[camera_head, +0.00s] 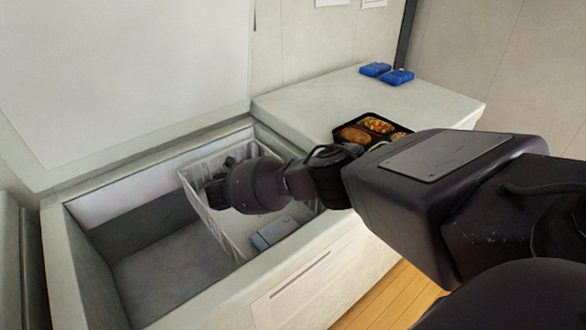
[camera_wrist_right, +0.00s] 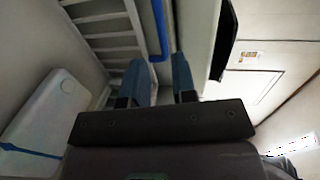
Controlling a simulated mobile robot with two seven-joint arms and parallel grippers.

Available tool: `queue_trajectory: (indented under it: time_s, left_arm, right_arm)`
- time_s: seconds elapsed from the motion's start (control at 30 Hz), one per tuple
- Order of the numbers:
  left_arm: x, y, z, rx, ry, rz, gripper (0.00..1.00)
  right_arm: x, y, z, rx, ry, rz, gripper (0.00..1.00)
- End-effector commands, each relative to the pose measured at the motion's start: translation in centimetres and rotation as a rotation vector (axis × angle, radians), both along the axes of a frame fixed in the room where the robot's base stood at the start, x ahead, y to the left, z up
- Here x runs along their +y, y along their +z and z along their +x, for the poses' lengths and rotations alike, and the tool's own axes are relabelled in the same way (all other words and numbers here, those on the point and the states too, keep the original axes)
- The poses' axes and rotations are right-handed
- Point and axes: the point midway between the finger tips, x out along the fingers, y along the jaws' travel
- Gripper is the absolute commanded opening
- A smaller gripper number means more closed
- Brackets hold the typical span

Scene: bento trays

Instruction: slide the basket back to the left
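The white wire basket (camera_head: 234,238) sits in the right part of the open chest freezer well, under my right arm. My right gripper (camera_head: 216,188) is inside it, near its left wall; the arm hides part of the basket. In the right wrist view, the two blue-tipped fingers of the right gripper (camera_wrist_right: 160,88) stand apart with a gap between them. Slatted basket bars (camera_wrist_right: 105,28) lie left of and beyond the fingers. I cannot tell whether the fingers touch the basket. My left gripper is not in view.
A grey-blue box (camera_head: 273,232) lies in the basket. The freezer well (camera_head: 165,272) is empty to its left. A bento tray (camera_head: 375,127) and two blue packs (camera_head: 397,77) stand on the counter (camera_head: 300,97) behind. The raised lid (camera_head: 120,70) stands at the back.

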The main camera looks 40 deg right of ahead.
Motion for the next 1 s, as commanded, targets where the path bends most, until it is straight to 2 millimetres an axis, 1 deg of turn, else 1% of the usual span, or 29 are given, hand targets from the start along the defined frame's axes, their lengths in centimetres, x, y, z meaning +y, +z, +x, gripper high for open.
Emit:
queue_trajectory:
  time_s: [0.03, 0.3, 0.5, 0.7, 1.0]
  left_arm:
    - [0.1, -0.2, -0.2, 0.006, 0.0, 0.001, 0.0]
    - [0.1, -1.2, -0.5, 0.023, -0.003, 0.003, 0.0]
    - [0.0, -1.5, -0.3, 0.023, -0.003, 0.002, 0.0]
    - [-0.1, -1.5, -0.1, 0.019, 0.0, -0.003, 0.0]
    - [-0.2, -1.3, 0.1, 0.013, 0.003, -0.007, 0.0]
  right_arm:
    - [-0.9, -0.2, 0.0, 0.0, -0.003, -0.002, 0.25]
    - [-5.3, -1.4, 0.3, 0.002, -0.001, -0.001, 0.25]
    - [-7.9, -1.8, 0.5, 0.001, 0.0, 0.0, 0.25]
    - [-8.9, -1.9, 0.6, 0.0, 0.002, 0.001, 0.25]
    - [-9.1, -1.9, 0.7, -0.001, 0.002, 0.001, 0.25]
